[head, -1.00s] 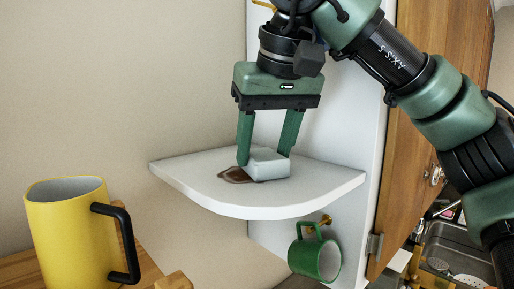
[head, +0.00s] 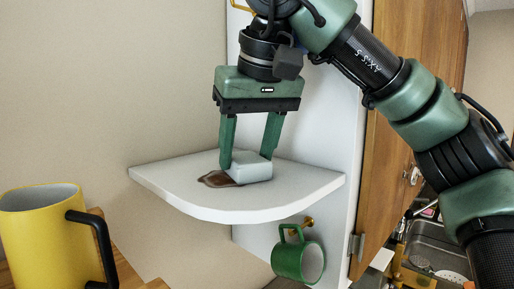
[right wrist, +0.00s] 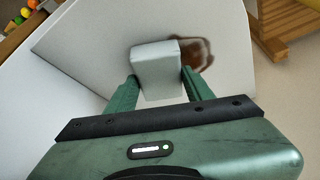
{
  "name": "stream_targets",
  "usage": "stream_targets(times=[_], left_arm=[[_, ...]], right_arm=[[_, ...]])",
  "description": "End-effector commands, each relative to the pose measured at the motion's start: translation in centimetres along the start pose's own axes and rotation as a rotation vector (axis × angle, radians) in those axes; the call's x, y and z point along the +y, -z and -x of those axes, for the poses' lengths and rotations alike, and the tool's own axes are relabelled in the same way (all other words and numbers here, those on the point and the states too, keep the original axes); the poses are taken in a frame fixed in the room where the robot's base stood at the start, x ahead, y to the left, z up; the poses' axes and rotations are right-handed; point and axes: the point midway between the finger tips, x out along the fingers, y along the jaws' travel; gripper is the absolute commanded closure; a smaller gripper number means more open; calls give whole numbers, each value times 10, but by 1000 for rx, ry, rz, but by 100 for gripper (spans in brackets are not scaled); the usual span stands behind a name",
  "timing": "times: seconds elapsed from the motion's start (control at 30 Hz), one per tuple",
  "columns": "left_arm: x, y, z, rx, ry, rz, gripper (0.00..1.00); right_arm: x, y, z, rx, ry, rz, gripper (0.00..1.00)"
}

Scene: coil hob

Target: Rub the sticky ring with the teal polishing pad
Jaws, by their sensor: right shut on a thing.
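The polishing pad (head: 251,170), a pale grey-teal block, lies on the white corner shelf (head: 180,193). The sticky ring (head: 216,180) is a brown smear on the shelf, showing at the pad's left in the head view. It also shows beside the pad (right wrist: 157,64) in the right wrist view, as a brown ring (right wrist: 206,50). The pad hides part of it. My right gripper (head: 247,161) points down and is shut on the pad, one finger on each side. The pad appears to touch the shelf top. My left gripper is not in view.
A yellow mug (head: 45,240) with a black handle stands at the lower left. A green mug (head: 298,262) hangs from a hook under the shelf. A wooden cabinet door (head: 392,150) and a sink (head: 440,245) are at the right. The shelf's front is clear.

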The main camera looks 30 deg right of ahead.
Motion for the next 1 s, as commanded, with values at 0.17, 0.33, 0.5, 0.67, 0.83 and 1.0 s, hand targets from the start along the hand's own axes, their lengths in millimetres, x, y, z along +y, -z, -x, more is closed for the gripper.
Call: stream_targets(times=[0.17, 0.33, 0.5, 0.67, 0.83, 1.0], left_arm=[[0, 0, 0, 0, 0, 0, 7], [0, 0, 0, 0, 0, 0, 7], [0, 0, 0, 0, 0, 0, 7], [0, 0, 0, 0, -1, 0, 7], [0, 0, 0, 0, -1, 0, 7], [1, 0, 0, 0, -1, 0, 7]], right_arm=[[-6, -2, 1, 0, 0, 2, 80], [-16, -6, 2, 1, 0, 3, 80], [-30, -12, 4, 0, 0, 4, 80], [-36, -14, 5, 0, 0, 1, 80], [-43, -16, 6, 0, 0, 4, 80], [-57, -21, 10, 1, 0, 5, 80]])
